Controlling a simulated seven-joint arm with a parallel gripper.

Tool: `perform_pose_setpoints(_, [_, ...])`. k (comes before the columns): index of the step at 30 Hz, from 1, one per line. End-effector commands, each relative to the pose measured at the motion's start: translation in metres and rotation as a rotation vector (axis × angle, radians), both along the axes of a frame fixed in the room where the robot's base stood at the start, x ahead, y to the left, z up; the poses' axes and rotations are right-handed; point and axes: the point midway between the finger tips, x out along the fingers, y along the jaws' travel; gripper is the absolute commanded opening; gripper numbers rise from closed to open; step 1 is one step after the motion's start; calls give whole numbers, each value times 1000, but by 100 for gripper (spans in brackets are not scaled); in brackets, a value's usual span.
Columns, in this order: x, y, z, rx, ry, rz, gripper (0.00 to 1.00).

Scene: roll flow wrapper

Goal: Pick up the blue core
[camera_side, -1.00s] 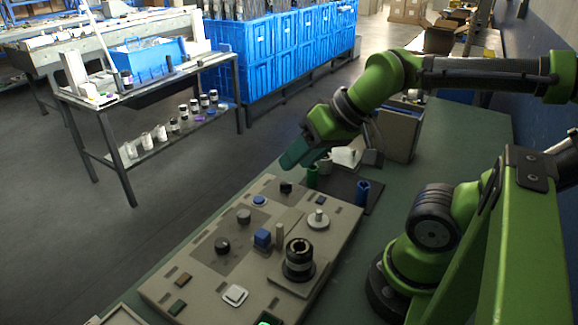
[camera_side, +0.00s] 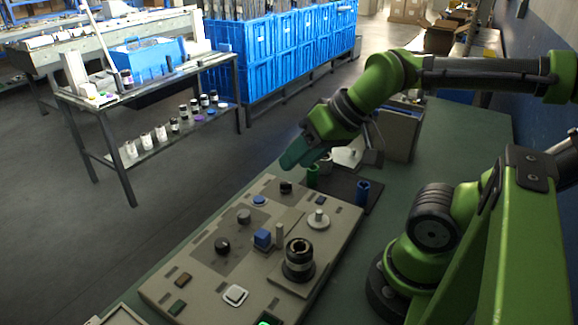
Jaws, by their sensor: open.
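The blue core (camera_side: 362,193) is a small upright blue cylinder on a dark mat (camera_side: 342,186), right of a green core (camera_side: 313,176). My gripper (camera_side: 296,160) is a teal-green end above and left of the green core, near the far end of the panel. It is open, apart from the blue core, and holds nothing that I can see. The gap between its fingers is hard to make out from this side.
A beige panel (camera_side: 180,290) with knobs, buttons, a blue block (camera_side: 263,239) and a black round spindle (camera_side: 299,260) fills the front of the green table (camera_side: 450,130). A grey box (camera_side: 397,135) and a white piece (camera_side: 347,156) stand behind the mat.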

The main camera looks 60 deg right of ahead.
Motion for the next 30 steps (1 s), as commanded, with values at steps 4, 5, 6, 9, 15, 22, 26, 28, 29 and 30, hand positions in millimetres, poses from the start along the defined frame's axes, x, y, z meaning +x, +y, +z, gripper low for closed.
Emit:
perform_pose_setpoints(4, [0,0,0,0,0,0,52])
perform_pose_setpoints(5, [0,0,0,0,0,0,56])
perform_pose_setpoints(6, [0,0,0,0,0,0,62])
perform_pose_setpoints(9, [0,0,0,0,0,0,68])
perform_pose_setpoints(15, [0,-1,0,0,0,-2,68])
perform_pose_setpoints(22, [13,-57,-18,-2,108,-202,68])
perform_pose_setpoints(26, [7,-132,-39,-51,278,-325,68])
perform_pose_setpoints(28, [-6,-169,-49,-74,377,-342,68])
perform_pose_setpoints(29, [-13,-183,-53,-82,416,-343,68])
perform_pose_setpoints(30, [-22,-200,-58,-88,467,-335,68])
